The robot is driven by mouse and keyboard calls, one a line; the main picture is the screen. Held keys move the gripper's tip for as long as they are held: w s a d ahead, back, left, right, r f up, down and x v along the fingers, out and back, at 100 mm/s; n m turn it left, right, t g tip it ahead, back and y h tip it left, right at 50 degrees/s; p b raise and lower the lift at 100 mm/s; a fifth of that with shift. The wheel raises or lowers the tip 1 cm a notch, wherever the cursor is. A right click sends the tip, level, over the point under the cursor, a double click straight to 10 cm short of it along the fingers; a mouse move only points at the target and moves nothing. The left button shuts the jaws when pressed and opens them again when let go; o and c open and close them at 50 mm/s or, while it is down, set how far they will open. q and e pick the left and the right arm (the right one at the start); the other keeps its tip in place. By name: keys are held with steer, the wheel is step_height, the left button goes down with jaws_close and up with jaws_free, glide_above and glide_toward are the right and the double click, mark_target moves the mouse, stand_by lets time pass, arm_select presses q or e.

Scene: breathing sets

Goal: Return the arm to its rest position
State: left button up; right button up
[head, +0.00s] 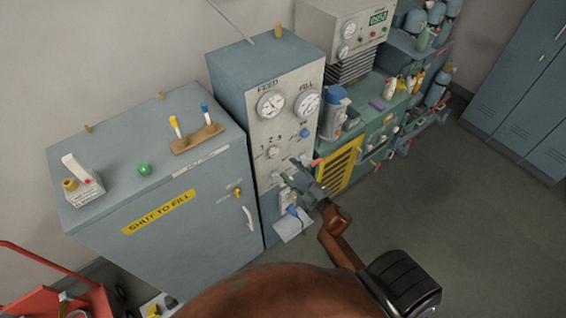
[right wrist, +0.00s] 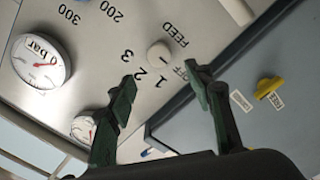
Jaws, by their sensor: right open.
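My right gripper (head: 288,171) is in front of the lower part of the grey filling panel (head: 247,95), on my brown arm. In the right wrist view its two green fingers (right wrist: 160,78) stand wide apart with nothing between their tips. Beyond the tips is a round pale selector knob (right wrist: 158,53) marked 1, 2, 3 and OFF. The knob also shows in the head view (head: 272,152), just above and left of the gripper. I cannot tell the exact gap to the panel. My left gripper is in neither view.
A blue-grey cabinet (head: 160,215) labelled SHUT TO FILL stands left of the panel. A green workbench (head: 372,125) with bottles and a yellow grille stands right. A red cart (head: 60,285) is at lower left. The floor (head: 430,195) at right is clear.

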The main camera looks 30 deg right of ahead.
steer(key=shift+s+d, duration=0.1)
steer(key=shift+s, duration=1)
